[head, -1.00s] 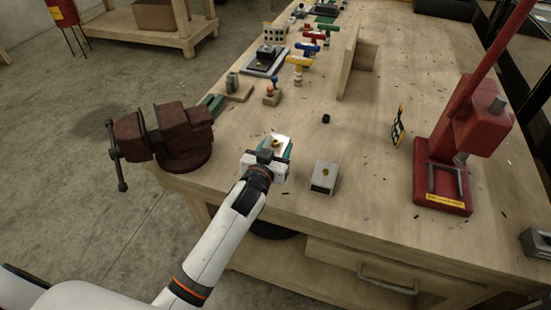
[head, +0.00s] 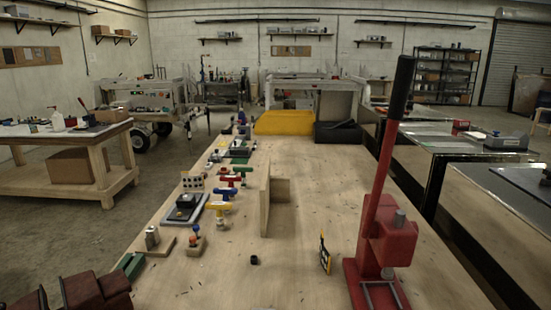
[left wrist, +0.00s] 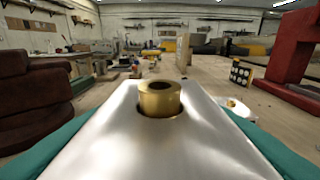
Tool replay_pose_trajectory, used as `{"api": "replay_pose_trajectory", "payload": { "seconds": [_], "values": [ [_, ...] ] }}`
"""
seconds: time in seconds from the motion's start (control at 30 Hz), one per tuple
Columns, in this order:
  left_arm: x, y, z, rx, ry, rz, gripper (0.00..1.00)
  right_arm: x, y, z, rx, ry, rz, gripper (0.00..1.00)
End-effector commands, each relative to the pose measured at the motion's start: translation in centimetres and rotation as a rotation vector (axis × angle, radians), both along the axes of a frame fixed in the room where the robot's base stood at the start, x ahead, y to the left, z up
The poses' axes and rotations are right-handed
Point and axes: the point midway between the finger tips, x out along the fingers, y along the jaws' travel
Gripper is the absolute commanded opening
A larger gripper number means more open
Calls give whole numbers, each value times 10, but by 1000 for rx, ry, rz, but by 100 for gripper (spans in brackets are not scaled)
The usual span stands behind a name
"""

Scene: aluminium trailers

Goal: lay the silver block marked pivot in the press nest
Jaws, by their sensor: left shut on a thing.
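My left gripper (left wrist: 155,135) shows by its teal finger pads in the left wrist view. It is shut on a silver block (left wrist: 105,140) with a brass bushing (left wrist: 160,98) standing in its top. I can read no marking on this block. The head view does not show this gripper or block. The red arbor press (head: 385,240) stands at the right front of the bench, with its base cut off by the lower edge. The inside of its nest cannot be made out. The press also shows at right in the left wrist view (left wrist: 296,50). My right gripper is not in view.
A dark red vise (head: 95,292) is at the lower left. A small sign (head: 324,254) stands left of the press. The bench middle is mostly clear.

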Motion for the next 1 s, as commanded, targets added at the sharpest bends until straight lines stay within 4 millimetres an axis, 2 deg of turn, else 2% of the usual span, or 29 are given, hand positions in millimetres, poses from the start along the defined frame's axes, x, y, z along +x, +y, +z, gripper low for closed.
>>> {"api": "replay_pose_trajectory", "payload": {
  "seconds": [0.03,0.1,0.2,0.33,0.8,0.9,1.0],
  "values": [
    [-17,2,3,-1,2,4,22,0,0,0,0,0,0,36],
    [-33,5,9,1,0,9,22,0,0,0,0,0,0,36],
    [-49,8,14,4,0,15,22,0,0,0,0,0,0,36],
    [-59,9,19,3,-2,20,22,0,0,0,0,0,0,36],
    [-60,10,20,8,-4,19,22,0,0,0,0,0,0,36],
    [-54,9,17,7,-5,19,22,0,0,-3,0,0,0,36],
    [-40,7,11,6,-8,19,22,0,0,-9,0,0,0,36]
  ]
}}
